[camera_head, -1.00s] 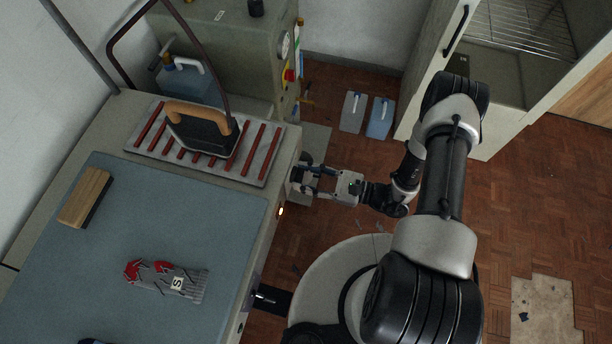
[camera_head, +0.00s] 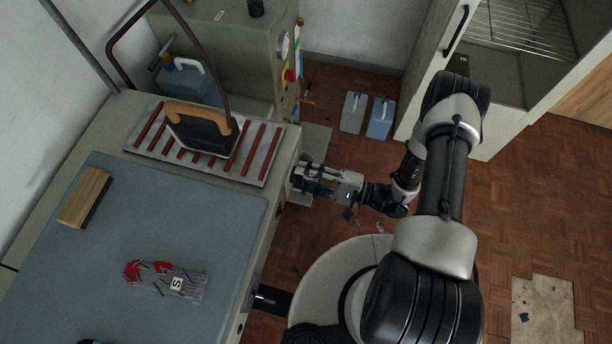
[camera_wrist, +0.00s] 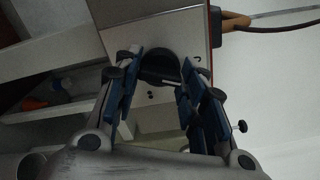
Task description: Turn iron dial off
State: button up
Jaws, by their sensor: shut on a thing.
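The iron (camera_head: 205,132), with its tan handle, sits on the rest with red bars at the back of the ironing table. The dial is a black round knob on the table's front panel, seen in the wrist view (camera_wrist: 160,66). My gripper (camera_head: 299,177) is at that panel, below the iron. In the wrist view my gripper (camera_wrist: 160,75) has its blue-padded fingers on either side of the dial, shut on it. The dial's markings cannot be read. In the head view the dial is mostly hidden by the fingers. No lit lamp shows on the panel.
An open cabinet (camera_head: 500,85) is at the back right.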

jog(key=n, duration=0.5)
dwell(0.7)
jog(key=o, duration=1.1)
jog(key=shift+c, duration=0.2)
jog(key=v, duration=1.2)
